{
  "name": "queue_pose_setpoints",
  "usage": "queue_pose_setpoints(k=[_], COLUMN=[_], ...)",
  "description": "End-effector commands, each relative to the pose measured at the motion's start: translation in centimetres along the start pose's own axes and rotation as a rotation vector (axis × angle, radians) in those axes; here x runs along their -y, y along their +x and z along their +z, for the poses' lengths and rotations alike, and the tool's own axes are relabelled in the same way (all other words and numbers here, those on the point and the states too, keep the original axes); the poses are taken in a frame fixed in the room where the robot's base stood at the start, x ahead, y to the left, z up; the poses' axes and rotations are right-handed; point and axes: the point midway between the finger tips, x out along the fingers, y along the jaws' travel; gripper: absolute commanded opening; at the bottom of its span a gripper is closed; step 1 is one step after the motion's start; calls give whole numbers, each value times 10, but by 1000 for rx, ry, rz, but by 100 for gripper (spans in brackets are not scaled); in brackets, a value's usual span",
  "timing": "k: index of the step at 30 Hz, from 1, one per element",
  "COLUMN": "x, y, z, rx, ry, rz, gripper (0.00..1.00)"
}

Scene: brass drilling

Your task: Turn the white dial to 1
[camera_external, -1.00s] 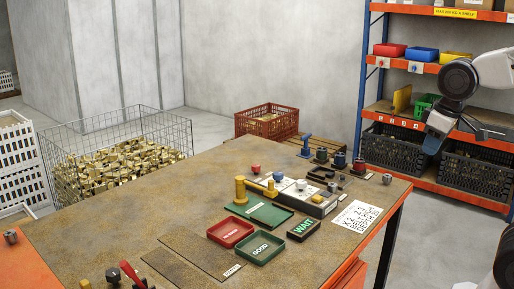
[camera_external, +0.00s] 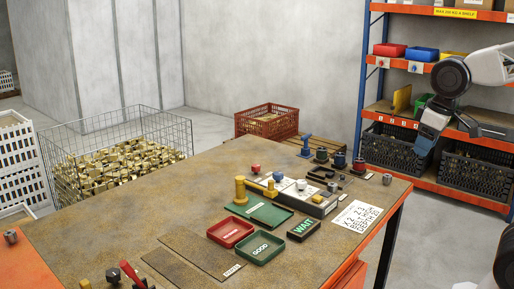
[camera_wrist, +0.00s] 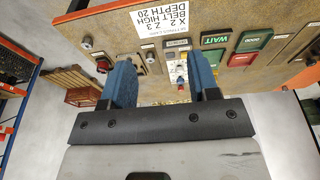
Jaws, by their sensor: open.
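The white dial (camera_external: 301,185) is a small white knob on a long grey block (camera_external: 310,199) near the back right of the workbench. A blue knob (camera_external: 278,177) is beside it and a red knob (camera_external: 255,168) stands further left. The number the dial points to is too small to read. My gripper (camera_wrist: 162,75) is open and empty in the wrist view, its two blue fingers spread toward the bench. In the external view my gripper's blue fingers (camera_external: 425,143) are in the air right of the bench, well apart from the dial. In the wrist view I cannot clearly make out the dial.
A green WAIT box (camera_external: 303,229), a red tray (camera_external: 231,232), a green GOOD tray (camera_external: 259,248) and a printed sheet (camera_external: 357,215) lie around the block. Yellow posts (camera_external: 240,190) and dark fixtures stand nearby. An orange shelf rack (camera_external: 440,185) is behind my arm.

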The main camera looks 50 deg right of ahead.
Motion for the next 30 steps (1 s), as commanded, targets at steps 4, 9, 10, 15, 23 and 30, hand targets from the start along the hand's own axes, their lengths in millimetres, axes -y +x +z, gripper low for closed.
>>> queue_pose_setpoints(k=[4,9,10,15,23,30], x=[1,2,2,3,6,9], y=[5,13,15,26,50,79], z=[-22,-53,-59,-93,-142,-186], rx=[18,41,45,65,100,130], ry=[-32,-83,-91,-145,-225,-299], rz=[-1,-4,-5,-9,-18,-28], gripper=[60,60,60,60,60,60])
